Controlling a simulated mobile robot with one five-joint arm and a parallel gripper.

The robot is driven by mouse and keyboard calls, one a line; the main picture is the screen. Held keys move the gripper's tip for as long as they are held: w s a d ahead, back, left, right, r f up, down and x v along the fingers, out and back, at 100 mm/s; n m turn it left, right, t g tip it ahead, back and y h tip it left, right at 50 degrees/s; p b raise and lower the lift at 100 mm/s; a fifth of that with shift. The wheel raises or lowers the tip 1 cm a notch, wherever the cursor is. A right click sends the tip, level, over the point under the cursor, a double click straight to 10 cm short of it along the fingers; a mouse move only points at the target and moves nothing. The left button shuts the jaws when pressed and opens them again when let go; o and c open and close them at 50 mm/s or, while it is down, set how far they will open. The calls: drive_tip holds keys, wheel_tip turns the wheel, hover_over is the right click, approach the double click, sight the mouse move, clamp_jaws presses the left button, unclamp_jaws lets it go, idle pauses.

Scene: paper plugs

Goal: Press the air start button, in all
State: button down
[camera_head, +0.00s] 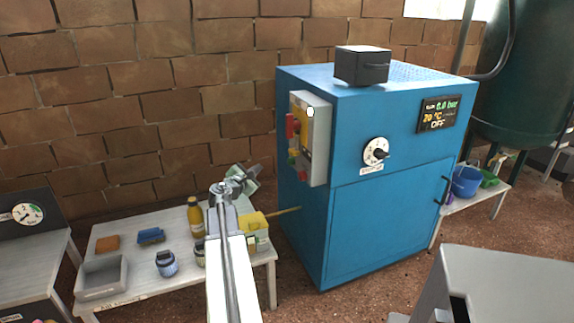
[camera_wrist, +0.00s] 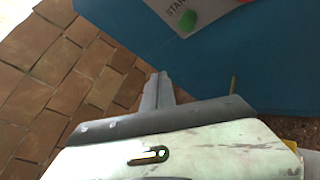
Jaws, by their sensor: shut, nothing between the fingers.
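The control box (camera_head: 320,145) is on the left side of the blue cabinet, with a yellow face and a red part on its left. A small green button (camera_head: 292,160) shows low on it. In the wrist view a round green button (camera_wrist: 187,21) sits at the top, beside partly cut-off lettering that seems to read START. My gripper (camera_head: 254,170) is shut and empty, left of the control box and apart from it. In the wrist view its fingers (camera_wrist: 158,90) are together, below and left of the green button.
A low table (camera_head: 130,308) under my arm holds a grey bin (camera_head: 101,277), a yellow bottle (camera_head: 195,217) and jars. A brick wall (camera_head: 150,80) stands behind.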

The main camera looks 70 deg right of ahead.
sight(290, 162)
drive_tip(key=s+d, duration=0.5)
drive_tip(key=s, duration=0.1)
drive_tip(key=shift+s+d, duration=0.25)
drive_tip(key=shift+s, duration=0.15)
idle(1.9)
drive_tip(key=shift+s+d, duration=0.25)
drive_tip(key=shift+s+d, duration=0.3)
drive_tip(key=shift+s, duration=0.1)
idle(1.0)
drive_tip(key=shift+w, duration=0.1)
drive_tip(key=shift+w+a, duration=0.55)
drive_tip(key=shift+w, duration=0.05)
